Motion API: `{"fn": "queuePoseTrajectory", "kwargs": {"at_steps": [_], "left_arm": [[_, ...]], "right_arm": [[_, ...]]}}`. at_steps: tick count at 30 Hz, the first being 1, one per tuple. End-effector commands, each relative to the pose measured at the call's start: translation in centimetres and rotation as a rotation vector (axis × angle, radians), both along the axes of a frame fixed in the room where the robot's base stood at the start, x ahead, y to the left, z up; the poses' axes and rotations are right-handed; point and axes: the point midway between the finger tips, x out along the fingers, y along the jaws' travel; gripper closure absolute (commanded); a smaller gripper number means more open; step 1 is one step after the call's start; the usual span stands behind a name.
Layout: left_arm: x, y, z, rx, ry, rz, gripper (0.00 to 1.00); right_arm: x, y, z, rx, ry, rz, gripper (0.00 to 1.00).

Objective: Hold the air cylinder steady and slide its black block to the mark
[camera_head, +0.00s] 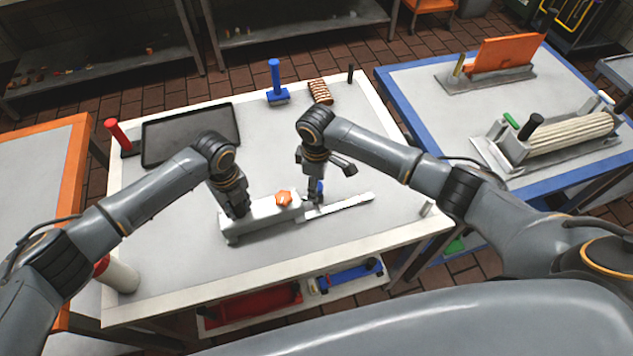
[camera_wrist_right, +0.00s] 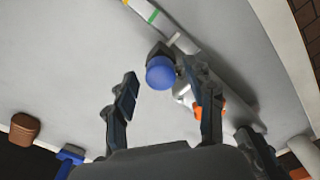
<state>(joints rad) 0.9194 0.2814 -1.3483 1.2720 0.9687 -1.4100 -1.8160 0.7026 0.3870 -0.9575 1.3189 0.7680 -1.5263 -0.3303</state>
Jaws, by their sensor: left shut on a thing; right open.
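The air cylinder has a white body (camera_head: 262,218) with an orange knob (camera_head: 283,198) and a pale rail (camera_head: 345,204) reaching to the right. My left gripper (camera_head: 238,212) is shut on the left part of the body. The black block (camera_wrist_right: 158,51) carries a round blue knob (camera_wrist_right: 161,72), and the knob also shows in the head view (camera_head: 319,187). Green and yellow marks (camera_wrist_right: 151,15) show on the rail's far end in the right wrist view. My right gripper (camera_wrist_right: 158,88) is open, its fingers on either side of the blue knob with visible gaps.
A black tray (camera_head: 190,134), a red-handled tool (camera_head: 117,133), a blue-handled tool (camera_head: 276,82) and a brown ribbed piece (camera_head: 320,92) stand at the back of the table. The table right of the rail is mostly clear.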

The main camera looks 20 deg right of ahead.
Motion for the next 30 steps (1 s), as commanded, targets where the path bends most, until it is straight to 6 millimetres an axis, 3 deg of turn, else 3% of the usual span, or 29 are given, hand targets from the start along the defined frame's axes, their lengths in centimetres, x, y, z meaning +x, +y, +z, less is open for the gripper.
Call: {"fn": "queuePoseTrajectory", "kwargs": {"at_steps": [2,9,16,24,30], "left_arm": [[0.0,0.0,-0.1,0.000,-0.001,0.001,1.00],[0.0,0.0,0.0,0.001,-0.002,0.001,1.00],[0.1,0.0,0.0,0.001,-0.002,0.001,1.00],[0.1,0.1,0.0,0.002,-0.002,0.000,1.00],[0.1,0.2,0.0,0.004,-0.001,0.001,1.00]], "right_arm": [[0.0,0.0,0.0,0.000,0.000,0.000,0.50],[0.0,0.0,0.0,0.000,0.000,0.000,0.99],[0.0,-0.2,0.0,-0.001,0.000,-0.001,1.00],[0.2,-4.0,0.0,-0.005,0.000,-0.004,1.00],[0.2,-4.2,0.0,-0.005,0.000,-0.003,1.00]]}}
